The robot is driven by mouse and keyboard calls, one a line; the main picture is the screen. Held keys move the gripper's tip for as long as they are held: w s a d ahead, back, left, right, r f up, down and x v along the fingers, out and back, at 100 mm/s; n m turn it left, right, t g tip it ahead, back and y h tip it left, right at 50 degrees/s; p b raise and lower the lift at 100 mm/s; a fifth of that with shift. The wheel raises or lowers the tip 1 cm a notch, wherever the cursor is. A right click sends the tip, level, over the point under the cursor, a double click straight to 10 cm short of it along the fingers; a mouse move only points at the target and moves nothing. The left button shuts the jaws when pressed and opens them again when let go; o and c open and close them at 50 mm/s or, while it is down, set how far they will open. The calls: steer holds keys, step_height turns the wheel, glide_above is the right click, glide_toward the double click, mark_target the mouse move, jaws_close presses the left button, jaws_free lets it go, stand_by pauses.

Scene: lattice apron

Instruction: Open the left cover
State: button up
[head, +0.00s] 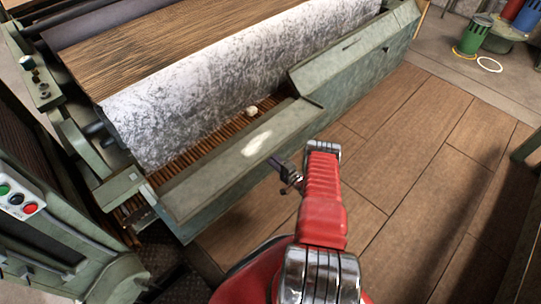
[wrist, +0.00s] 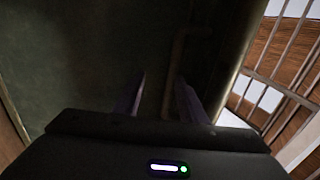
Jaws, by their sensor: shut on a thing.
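The left cover (head: 225,165) is a grey-green panel with a pale worn patch, along the near side of the machine. It lies flatter than the panel to its right, and brown slats (head: 195,148) show behind it. My gripper (head: 283,172) is at the outer side of this cover, near its right end. In the wrist view, my gripper (wrist: 160,85) has its two fingers around a thin brownish bar handle (wrist: 176,62) on a dark green surface (wrist: 80,60). It is shut on this handle. The exact contact is too dark to see.
The right cover (head: 350,62) slopes up toward the pale fibre sheet (head: 230,80). A small cream lump (head: 251,111) lies by the slats. A control box (head: 18,203) stands at the left. The plank floor (head: 430,150) is clear. A green bucket (head: 473,36) stands far right.

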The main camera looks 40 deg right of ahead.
steer(key=shift+s+a+f, duration=0.15)
steer(key=shift+a+f, duration=0.1)
steer(key=shift+s, duration=0.1)
steer(key=s+d, duration=0.2)
steer(key=s, duration=1.1)
steer(key=shift+s, duration=0.15)
steer(key=shift+d, duration=0.15)
